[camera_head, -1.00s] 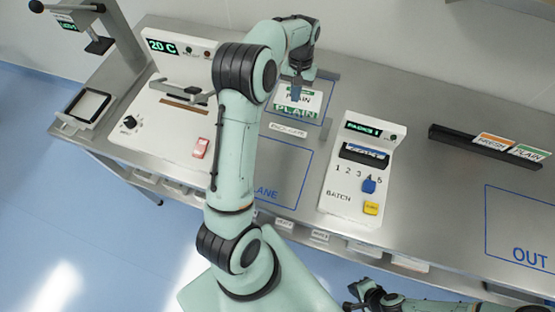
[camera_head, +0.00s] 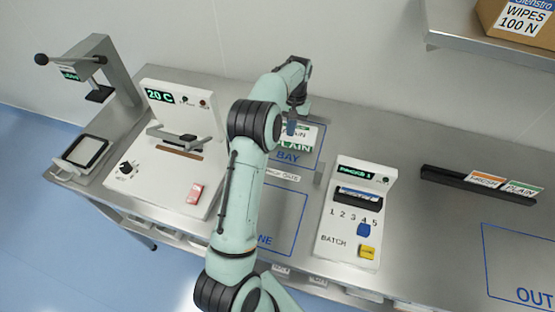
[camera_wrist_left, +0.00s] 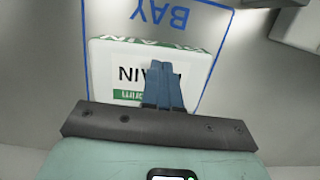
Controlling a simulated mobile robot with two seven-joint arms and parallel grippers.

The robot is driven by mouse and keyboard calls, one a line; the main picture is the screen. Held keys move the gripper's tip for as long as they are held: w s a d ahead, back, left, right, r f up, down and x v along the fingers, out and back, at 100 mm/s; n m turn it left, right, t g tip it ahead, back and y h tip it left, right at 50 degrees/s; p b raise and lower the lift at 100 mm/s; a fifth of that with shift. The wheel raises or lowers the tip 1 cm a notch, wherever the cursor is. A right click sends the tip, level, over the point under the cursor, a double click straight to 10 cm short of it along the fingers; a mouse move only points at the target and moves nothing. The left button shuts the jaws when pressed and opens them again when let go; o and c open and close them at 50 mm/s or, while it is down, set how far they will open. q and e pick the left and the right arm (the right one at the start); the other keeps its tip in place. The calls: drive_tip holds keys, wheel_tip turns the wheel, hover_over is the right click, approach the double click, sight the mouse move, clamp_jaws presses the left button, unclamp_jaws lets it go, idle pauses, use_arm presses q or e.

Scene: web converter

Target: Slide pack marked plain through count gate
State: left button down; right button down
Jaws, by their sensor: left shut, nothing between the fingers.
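The white pack marked PLAIN with green bands (camera_head: 312,137) lies at the back of the blue-outlined bay. The fingers also show in the left wrist view (camera_wrist_left: 162,78). A gate label (camera_head: 282,174), too small to read fully, lies in front of the bay, with a grey post (camera_head: 318,173) to its right. My right gripper is not in view.
A blue-outlined lane (camera_head: 285,215) lies in front of the gate label, partly behind my left arm. A batch counter (camera_head: 347,215) stands to its right, a white machine (camera_head: 165,165) to the left. An OUT area (camera_head: 520,260) is clear at the far right.

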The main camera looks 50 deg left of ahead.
use_arm(q)
wheel_tip(320, 180, up, 13)
drive_tip(key=w+a, duration=0.1)
drive_tip(key=w, duration=0.1)
idle(0.6)
